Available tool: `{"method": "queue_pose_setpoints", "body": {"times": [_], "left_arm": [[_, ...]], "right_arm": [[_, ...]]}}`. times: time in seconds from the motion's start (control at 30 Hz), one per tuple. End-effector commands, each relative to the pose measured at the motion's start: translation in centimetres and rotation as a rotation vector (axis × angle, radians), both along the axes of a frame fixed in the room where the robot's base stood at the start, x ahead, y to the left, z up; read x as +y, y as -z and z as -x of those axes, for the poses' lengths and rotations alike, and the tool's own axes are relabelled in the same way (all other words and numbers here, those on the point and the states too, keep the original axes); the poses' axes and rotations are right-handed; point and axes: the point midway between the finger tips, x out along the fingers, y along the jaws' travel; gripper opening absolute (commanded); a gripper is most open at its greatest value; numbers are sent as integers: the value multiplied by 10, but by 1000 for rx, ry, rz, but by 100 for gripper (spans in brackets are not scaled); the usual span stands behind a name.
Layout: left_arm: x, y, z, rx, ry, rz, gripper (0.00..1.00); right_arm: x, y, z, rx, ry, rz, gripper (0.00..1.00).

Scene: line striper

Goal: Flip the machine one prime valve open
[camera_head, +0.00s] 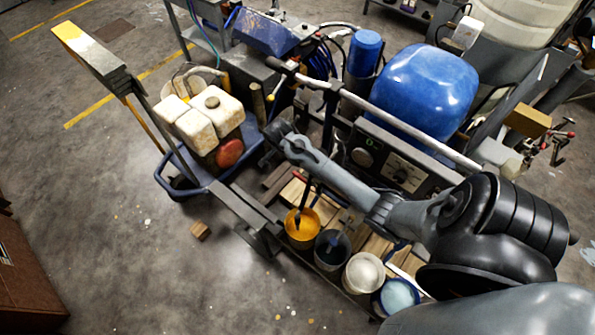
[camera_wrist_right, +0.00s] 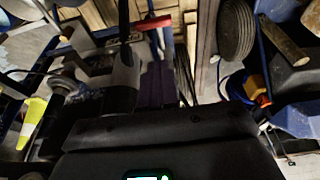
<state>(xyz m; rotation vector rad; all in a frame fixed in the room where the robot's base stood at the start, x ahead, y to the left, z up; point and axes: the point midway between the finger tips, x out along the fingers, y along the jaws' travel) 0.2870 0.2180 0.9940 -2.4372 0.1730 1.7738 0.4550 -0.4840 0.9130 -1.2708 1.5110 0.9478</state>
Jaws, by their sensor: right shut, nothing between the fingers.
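Machine one stands in the middle of the head view, with its dark control panel (camera_head: 400,165) beneath a blue rounded tank (camera_head: 425,85). I cannot pick out the prime valve with certainty. A small red bar (camera_wrist_right: 152,22) shows at the top of the right wrist view, beyond my fingers; I cannot tell whether it is the valve's handle. My right arm reaches in from the lower right across the machine's front. My right gripper (camera_wrist_right: 160,88) is shut and empty, dark and partly in shadow, apart from the red bar. My left gripper is out of view.
Open paint pails, including a yellow one (camera_head: 302,228) and a white one (camera_head: 363,272), stand below my right arm. A long metal rail (camera_head: 400,125) crosses above the panel. The floor (camera_head: 110,190) at left is mostly clear.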

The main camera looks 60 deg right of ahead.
Motion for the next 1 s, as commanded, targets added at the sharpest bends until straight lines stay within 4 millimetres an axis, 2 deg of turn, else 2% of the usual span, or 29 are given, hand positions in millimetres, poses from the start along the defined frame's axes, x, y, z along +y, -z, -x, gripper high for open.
{"method": "queue_pose_setpoints", "body": {"times": [0.27, 0.7, 1.0], "left_arm": [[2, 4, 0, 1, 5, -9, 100], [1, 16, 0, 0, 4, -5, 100], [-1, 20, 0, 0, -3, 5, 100]], "right_arm": [[-8, 28, 2, 4, 1, -2, 0], [-28, 104, 6, 3, -1, -1, 0], [-28, 131, 5, 0, -1, 1, 0]]}}
